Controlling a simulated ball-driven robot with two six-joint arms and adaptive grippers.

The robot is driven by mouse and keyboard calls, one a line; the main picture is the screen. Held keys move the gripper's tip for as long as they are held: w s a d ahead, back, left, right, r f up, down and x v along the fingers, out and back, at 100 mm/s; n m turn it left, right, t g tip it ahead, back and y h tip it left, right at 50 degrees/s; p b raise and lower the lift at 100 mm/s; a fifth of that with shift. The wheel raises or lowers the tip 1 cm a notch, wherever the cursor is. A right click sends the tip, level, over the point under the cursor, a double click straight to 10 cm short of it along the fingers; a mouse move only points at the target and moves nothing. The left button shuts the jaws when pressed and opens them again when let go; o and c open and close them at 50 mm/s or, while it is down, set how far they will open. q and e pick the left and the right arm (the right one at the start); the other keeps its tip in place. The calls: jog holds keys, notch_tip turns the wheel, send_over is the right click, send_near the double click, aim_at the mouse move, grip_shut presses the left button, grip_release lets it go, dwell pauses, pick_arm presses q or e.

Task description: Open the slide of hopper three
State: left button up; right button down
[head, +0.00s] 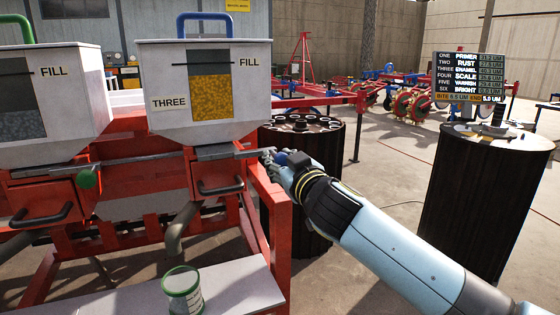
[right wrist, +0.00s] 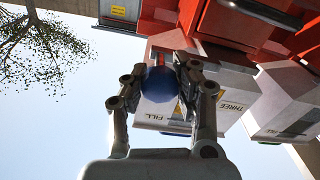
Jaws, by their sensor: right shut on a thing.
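Hopper three (head: 168,78) is a pale bin with a blue handle on top, a THREE label and a window showing yellow grain up to about mid-height. Its grey slide (head: 215,152) lies under the bin and runs right to a blue knob (head: 281,157). My right gripper (head: 276,160) is shut on that knob, just right of the red frame. In the right wrist view the round blue knob (right wrist: 161,84) sits between the two fingers, with hopper three (right wrist: 190,111) upside down behind it. How far the slide is drawn out is hard to tell. My left gripper is out of view.
A neighbouring hopper (head: 80,115) with a green knob (head: 87,179) stands at left. Dark drums (head: 330,165) stand behind and right of my arm.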

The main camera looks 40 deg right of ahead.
jog(key=c, duration=0.9)
grip_release()
jog(key=shift+s, duration=0.2)
jog(key=shift+c, duration=0.2)
jog(key=shift+a, duration=0.1)
jog(key=v, duration=1.2)
jog(key=shift+f, duration=0.1)
